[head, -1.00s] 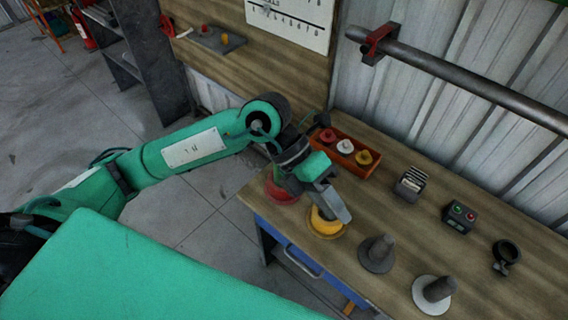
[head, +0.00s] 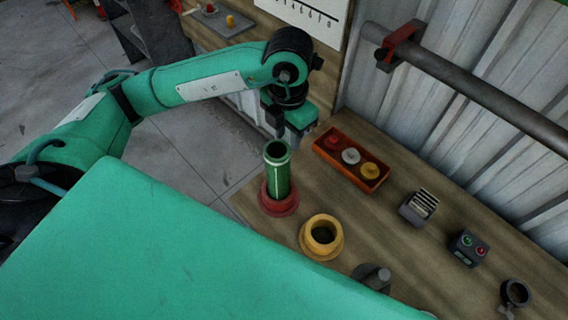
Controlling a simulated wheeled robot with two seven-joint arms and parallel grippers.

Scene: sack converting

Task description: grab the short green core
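The green core (head: 277,172) is a hollow tube standing upright in the red flanged holder (head: 279,204) near the table's left edge. Its open top faces up. My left gripper (head: 283,132) hangs just behind and above the core's top, apart from it as far as I can see. Its fingertips are small and partly hidden, so its opening is unclear. The yellow holder (head: 323,234) to the right of the core is empty. My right gripper is not in view.
An orange tray (head: 348,172) with red, white and yellow pieces lies behind on the wooden table. A grey holder (head: 372,277), a card rack (head: 420,205), a button box (head: 468,246) and a black ring stand (head: 515,293) stand to the right.

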